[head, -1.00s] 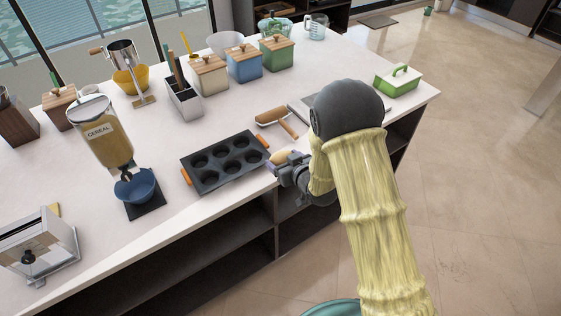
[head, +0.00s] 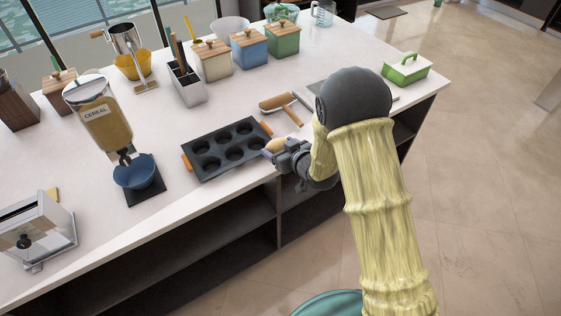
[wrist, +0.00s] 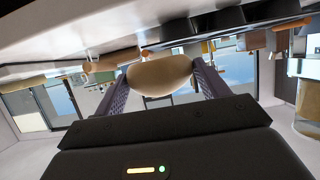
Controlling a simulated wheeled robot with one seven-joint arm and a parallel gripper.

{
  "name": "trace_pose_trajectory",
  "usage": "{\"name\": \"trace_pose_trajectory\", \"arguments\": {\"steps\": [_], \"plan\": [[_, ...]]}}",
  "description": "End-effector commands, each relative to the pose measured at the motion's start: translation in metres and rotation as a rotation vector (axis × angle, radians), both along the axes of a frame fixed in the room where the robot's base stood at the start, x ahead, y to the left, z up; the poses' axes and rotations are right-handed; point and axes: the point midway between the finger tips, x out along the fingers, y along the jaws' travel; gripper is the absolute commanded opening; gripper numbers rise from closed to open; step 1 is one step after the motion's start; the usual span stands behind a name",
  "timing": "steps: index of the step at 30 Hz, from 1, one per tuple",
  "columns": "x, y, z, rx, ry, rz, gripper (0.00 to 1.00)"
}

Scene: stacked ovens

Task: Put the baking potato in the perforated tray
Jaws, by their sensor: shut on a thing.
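My gripper (head: 273,150) is shut on a tan, oval baking potato (head: 277,144). In the wrist view the potato (wrist: 160,75) sits crosswise between the two purple-grey fingers. In the head view my gripper is at the front edge of the white counter, just right of a dark muffin pan (head: 226,149) with several round cups and orange handles. The potato appears apart from the pan; its height above the counter is hard to tell. I cannot clearly make out a perforated tray. A flat grey item (head: 316,92) lies on the counter, partly hidden behind my arm.
Lidded boxes line the back. Open shelves lie under the counter (head: 150,238).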

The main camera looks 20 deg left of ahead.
Motion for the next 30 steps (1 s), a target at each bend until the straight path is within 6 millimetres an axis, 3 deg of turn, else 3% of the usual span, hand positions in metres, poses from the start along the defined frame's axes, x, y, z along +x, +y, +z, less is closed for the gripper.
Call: {"name": "trace_pose_trajectory", "arguments": {"steps": [7,17,29,30], "plan": [[0.000,0.000,-0.001,0.001,-0.001,0.000,0.47],[0.000,0.000,-0.048,0.002,-0.001,0.000,0.47],[0.000,0.001,-0.051,0.002,-0.002,0.002,0.47],[-0.001,0.002,-0.051,0.001,-0.001,0.002,0.75]]}}
